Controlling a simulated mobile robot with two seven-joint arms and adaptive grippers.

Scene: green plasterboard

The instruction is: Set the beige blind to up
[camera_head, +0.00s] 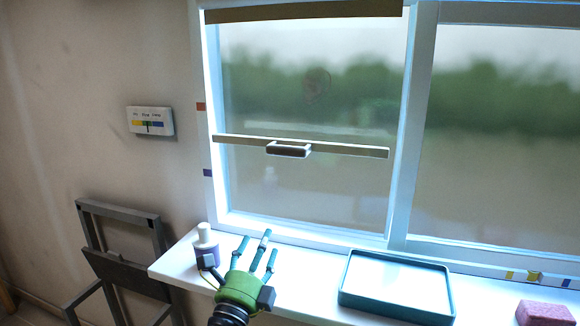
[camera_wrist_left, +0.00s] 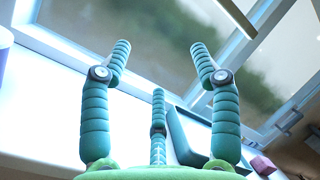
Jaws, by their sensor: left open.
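The beige blind shows as a beige strip (camera_head: 300,12) across the top of the left window pane. A thin beige bar (camera_head: 350,150) with a dark-centred handle (camera_head: 288,149) crosses the pane at about mid-height and tilts slightly. I cannot tell whether sheer fabric spans the gap between strip and bar. My left gripper (camera_head: 257,252), green with three teal fingers, is open and empty over the sill, below and left of the handle. Its spread fingers fill the left wrist view (camera_wrist_left: 160,70), where part of a beige bar (camera_wrist_left: 237,18) shows at the top. My right gripper is not in view.
A white-capped purple bottle (camera_head: 207,250) stands on the sill close left of my gripper. A teal-rimmed tray (camera_head: 395,311) and pink block (camera_head: 543,313) are to the right. A coloured-label panel (camera_head: 150,121) and folded grey chair (camera_head: 120,266) are at left.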

